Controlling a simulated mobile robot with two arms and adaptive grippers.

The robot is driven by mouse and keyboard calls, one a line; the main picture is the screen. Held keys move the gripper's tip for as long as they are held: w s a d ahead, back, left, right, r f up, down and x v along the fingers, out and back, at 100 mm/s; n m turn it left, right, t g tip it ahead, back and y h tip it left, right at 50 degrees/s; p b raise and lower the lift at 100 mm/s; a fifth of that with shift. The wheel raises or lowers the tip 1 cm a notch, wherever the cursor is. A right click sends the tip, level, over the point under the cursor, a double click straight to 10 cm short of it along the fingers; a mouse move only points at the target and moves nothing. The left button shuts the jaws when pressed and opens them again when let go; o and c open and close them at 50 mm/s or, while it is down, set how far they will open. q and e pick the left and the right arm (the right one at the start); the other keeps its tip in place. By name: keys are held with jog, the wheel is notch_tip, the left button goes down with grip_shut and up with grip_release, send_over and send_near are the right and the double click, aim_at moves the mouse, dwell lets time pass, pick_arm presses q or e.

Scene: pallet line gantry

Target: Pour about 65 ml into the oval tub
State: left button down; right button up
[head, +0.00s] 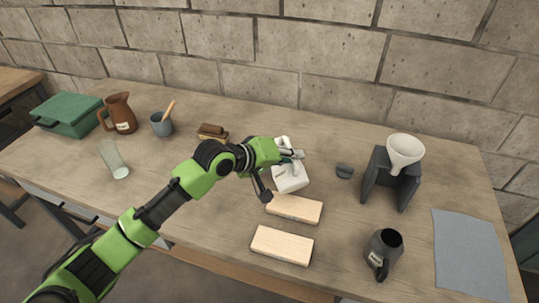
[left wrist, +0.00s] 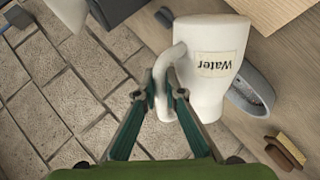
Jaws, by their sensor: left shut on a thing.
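My left gripper (head: 291,156) is shut on the handle of a white jug (head: 291,181) and holds it over the middle of the table. In the left wrist view, the fingers (left wrist: 168,92) close on the handle of the jug (left wrist: 205,92), and its label reads Water, upside down. A grey oval tub (left wrist: 262,86) shows partly behind the jug in that view. In the head view I cannot make out the tub; the jug and arm may cover it. No liquid stream is visible. My right gripper is not in view.
Two pale wooden blocks (head: 282,246) lie in front of the jug. A dark stand with a white funnel (head: 405,152), a dark pitcher (head: 384,250) and a grey cloth (head: 468,255) are to the right.

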pick_arm(q)
jog(key=shift+w+a, duration=0.1)
jog(key=shift+w, duration=0.15)
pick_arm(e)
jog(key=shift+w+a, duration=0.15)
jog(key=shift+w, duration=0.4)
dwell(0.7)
